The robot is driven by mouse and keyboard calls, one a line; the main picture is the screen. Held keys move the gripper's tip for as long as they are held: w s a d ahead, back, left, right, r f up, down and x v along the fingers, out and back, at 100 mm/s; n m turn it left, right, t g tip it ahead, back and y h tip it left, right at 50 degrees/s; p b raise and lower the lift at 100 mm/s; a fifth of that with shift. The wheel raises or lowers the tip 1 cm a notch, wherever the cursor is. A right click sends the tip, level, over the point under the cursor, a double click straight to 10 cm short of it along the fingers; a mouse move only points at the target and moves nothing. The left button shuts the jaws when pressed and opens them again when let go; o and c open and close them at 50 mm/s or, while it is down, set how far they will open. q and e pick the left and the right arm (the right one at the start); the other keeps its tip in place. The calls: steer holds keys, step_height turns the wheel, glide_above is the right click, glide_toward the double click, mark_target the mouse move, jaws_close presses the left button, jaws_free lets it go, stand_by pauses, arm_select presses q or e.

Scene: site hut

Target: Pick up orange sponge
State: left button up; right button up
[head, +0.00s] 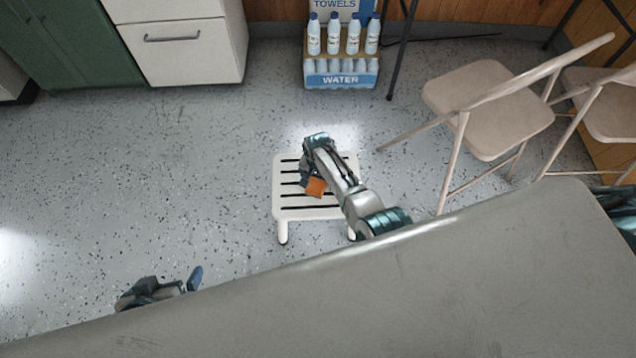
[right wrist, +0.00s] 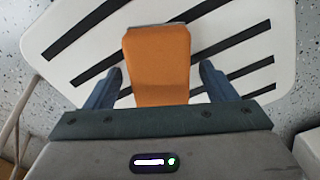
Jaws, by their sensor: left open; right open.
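An orange sponge (head: 316,187) lies on a white slatted stool (head: 290,212) in the middle of the head view. In the right wrist view the sponge (right wrist: 157,65) sits between the two blue fingers of my right gripper (right wrist: 160,85), with a gap on each side. My right gripper (head: 305,180) is open over the stool; its fingers are partly hidden by the arm in the head view. The stool's slatted top (right wrist: 90,28) shows behind the sponge. My left gripper (head: 178,285) is open and empty at the lower left, well away from the stool.
Beige folding chairs (head: 488,105) stand to the right of the stool. A pack of water bottles (head: 341,72) stands behind it, and a white drawer cabinet (head: 185,50) at the back left. Speckled floor left of the stool is clear. A large grey surface (head: 400,300) fills the front.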

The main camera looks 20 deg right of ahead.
steer(key=shift+c, duration=0.5)
steer(key=c, duration=1)
arm_select(q)
steer(key=shift+r, duration=0.1)
arm_select(e)
steer(key=shift+o, duration=0.2)
steer(key=shift+r, duration=0.1)
arm_select(q)
steer(key=s+a+r+g+p, duration=0.1)
steer(key=s+a+r+g+y+p, duration=0.1)
steer(key=a+r+g+p, duration=0.1)
steer(key=shift+s, duration=0.25)
arm_select(e)
step_height(320, 180, up, 10)
steer(key=shift+f, duration=0.1)
